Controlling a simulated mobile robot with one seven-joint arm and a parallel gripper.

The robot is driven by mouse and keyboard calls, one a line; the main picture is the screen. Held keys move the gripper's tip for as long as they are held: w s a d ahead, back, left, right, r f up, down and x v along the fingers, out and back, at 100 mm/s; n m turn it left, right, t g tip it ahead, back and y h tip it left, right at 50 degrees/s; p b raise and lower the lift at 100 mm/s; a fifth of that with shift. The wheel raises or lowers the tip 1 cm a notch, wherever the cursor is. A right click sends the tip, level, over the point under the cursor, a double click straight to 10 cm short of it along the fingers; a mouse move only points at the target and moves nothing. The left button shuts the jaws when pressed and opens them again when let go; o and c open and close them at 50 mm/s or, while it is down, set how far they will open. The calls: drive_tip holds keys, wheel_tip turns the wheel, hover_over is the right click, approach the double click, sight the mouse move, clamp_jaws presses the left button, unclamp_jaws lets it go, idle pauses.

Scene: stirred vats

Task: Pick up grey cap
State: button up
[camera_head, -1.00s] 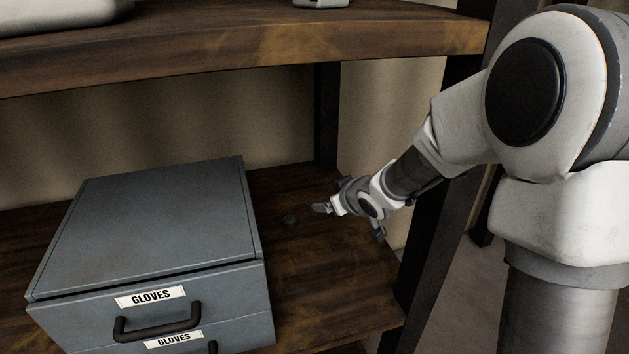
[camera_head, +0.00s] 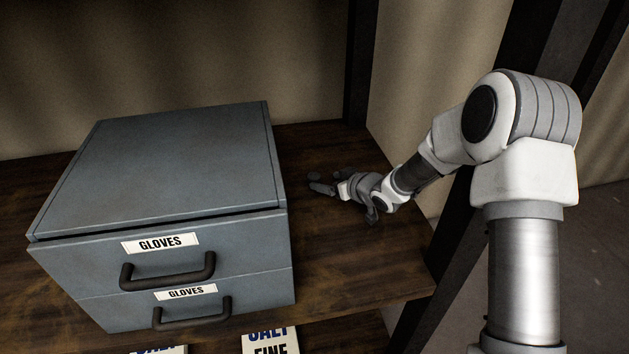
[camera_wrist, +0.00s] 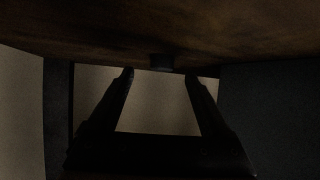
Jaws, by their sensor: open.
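The grey cap (camera_wrist: 161,62) is a small dark disc on the wooden shelf, which fills the top of the wrist view. It shows just beyond the fingertips, in the gap between them. My gripper (camera_wrist: 159,77) is open, with one finger on each side and nothing held. In the head view my gripper (camera_head: 322,186) is low over the shelf, right of the grey drawer box. There the cap is hard to tell from the dark fingers. I cannot tell whether the fingers touch the cap.
The grey drawer box (camera_head: 180,155), labelled GLOVES, stands close to the left of my gripper. A dark post (camera_head: 357,65) and the back wall (camera_head: 220,50) lie behind. The wooden shelf (camera_head: 355,265) is clear in front of my gripper. White packets (camera_head: 270,342) show below the shelf.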

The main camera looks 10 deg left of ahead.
sight(316, 177)
drive_tip(key=shift+a+r+b+x, duration=0.15)
drive_tip(key=shift+b+x, duration=0.15)
drive_tip(key=shift+x, duration=1.05)
drive_tip(key=shift+a+r+b+x, duration=0.15)
drive_tip(key=shift+b+x, duration=0.1)
drive_tip(key=shift+x, duration=1.1)
drive_tip(key=shift+c, duration=0.3)
clamp_jaws()
